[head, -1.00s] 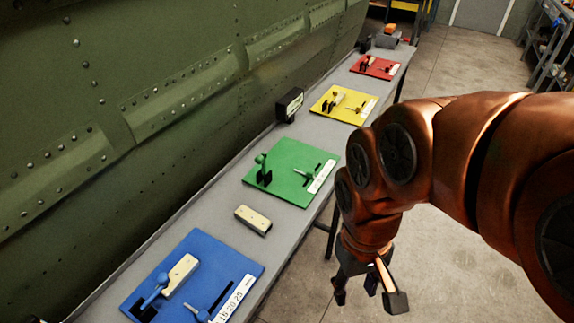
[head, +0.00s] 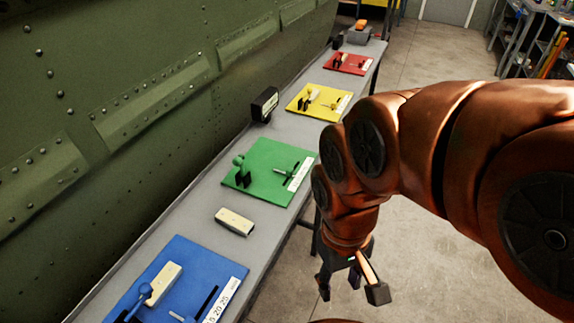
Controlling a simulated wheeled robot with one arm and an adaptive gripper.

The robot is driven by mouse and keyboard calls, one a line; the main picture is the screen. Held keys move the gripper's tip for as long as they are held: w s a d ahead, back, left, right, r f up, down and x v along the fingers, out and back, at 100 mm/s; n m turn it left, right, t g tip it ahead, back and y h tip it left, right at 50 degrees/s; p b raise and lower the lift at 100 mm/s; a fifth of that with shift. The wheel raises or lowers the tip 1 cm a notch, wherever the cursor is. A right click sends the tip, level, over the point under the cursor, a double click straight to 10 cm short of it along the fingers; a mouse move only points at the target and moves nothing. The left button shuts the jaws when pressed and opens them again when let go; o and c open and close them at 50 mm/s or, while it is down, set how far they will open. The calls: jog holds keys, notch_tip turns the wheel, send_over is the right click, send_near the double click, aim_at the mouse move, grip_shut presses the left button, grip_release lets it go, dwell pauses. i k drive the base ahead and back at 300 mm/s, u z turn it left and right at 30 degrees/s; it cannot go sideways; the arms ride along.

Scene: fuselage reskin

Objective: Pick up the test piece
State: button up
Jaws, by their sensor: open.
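A cream rectangular block (head: 234,222), which looks like the test piece, lies flat and loose on the grey table between the blue board and the green board. Another cream block (head: 163,284) lies on the blue board (head: 205,262) beside a blue clamp. My gripper (head: 348,287) hangs low to the right of the table, over the floor, pointing down. Its fingers are apart with nothing between them. It is clear of the loose block, off to its right and beyond the table edge.
The grey table (head: 193,205) runs along a green riveted fuselage panel (head: 130,90). The green board (head: 262,185), yellow board (head: 310,112) and red board (head: 350,63) carry clamps. A black box-shaped device (head: 265,104) stands near the panel. Open floor (head: 430,270) lies right of the table.

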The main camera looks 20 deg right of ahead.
aim_at(243, 227)
jog(key=z, duration=1.4)
jog(key=k, duration=1.2)
jog(key=u, duration=1.85)
